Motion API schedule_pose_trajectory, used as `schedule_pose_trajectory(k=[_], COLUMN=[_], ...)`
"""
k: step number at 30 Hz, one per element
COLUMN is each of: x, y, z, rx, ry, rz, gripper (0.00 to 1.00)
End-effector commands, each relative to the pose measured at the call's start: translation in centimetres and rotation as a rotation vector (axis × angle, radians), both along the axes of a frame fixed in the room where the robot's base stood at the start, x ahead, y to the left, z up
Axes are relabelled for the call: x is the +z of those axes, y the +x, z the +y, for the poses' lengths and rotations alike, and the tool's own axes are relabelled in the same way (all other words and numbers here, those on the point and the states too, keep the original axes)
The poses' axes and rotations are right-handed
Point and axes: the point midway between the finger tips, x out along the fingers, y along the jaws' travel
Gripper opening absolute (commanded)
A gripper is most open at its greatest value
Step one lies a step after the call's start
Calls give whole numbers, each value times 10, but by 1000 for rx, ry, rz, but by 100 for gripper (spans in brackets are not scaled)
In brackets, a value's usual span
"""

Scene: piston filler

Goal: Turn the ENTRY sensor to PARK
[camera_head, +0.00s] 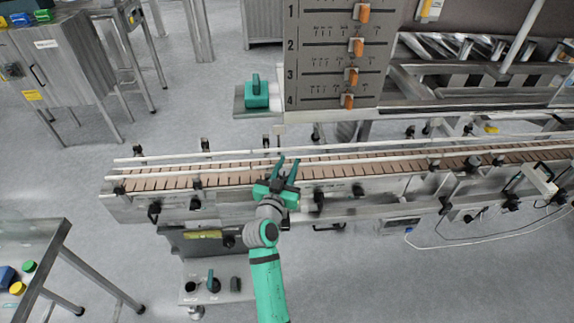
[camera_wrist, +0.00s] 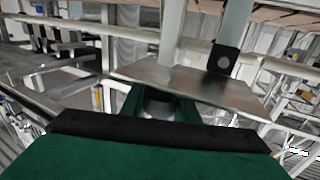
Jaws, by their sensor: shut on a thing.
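My gripper (camera_head: 286,168) is at the near side of the slatted conveyor (camera_head: 232,173), with its two green fingers toward the near guide rail. In the wrist view the green fingers (camera_wrist: 160,105) run up to a flat grey metal plate (camera_wrist: 195,84). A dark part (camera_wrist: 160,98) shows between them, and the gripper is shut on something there. The fingertips and the held part are partly hidden. I cannot read an ENTRY or PARK mark in either view, nor tell which part is the sensor.
Guide rails and several black clamps line the conveyor. A panel with numbered slots and orange handles (camera_head: 358,47) stands behind it. A control box with knobs (camera_head: 212,284) is below the conveyor's near side. A metal table (camera_head: 50,245) stands at left, with open floor between.

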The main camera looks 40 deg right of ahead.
Motion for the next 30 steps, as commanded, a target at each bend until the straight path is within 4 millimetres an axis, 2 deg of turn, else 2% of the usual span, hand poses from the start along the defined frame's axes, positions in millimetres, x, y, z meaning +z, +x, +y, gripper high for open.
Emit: schedule_pose_trajectory(k=[8, 30], x=[1, 1], y=[-5, -30], z=[-4, -9], rx=[-178, -807], ry=[-1, 0], rz=[0, 0], gripper=[5, 5])
